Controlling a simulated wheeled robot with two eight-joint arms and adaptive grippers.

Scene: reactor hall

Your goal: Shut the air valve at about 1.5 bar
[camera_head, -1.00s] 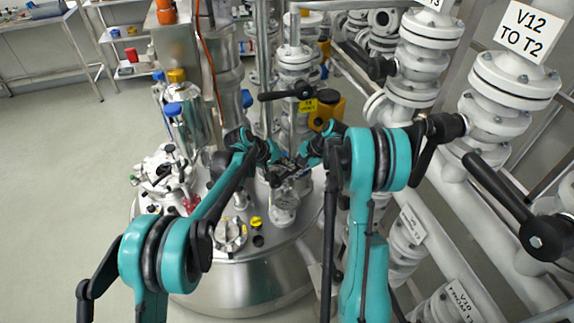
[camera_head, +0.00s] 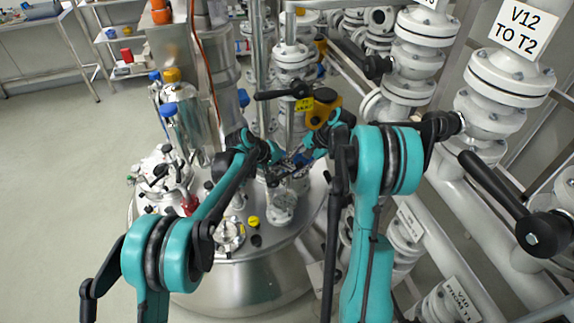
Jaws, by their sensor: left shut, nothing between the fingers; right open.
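I cannot clearly pick out the air valve or read any pressure dial. A small pale round fitting (camera_head: 282,208), perhaps a gauge, stands on the steel vessel lid (camera_head: 290,236). Both my grippers meet just above it, around the pipe in the middle. My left gripper (camera_head: 274,177) is shut and small in view, with nothing seen in it. My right gripper (camera_head: 298,162) is open, close beside the left one on its upper right. The parts between and behind the grippers are hidden, and contact cannot be told.
A black lever (camera_head: 284,94) with a yellow tag and a yellow part (camera_head: 323,106) are behind the grippers. White flanged pipes, a V12 TO T2 sign (camera_head: 526,27) and a black handle (camera_head: 500,200) crowd the right. A steel flask (camera_head: 187,118) stands left. Floor at far left is clear.

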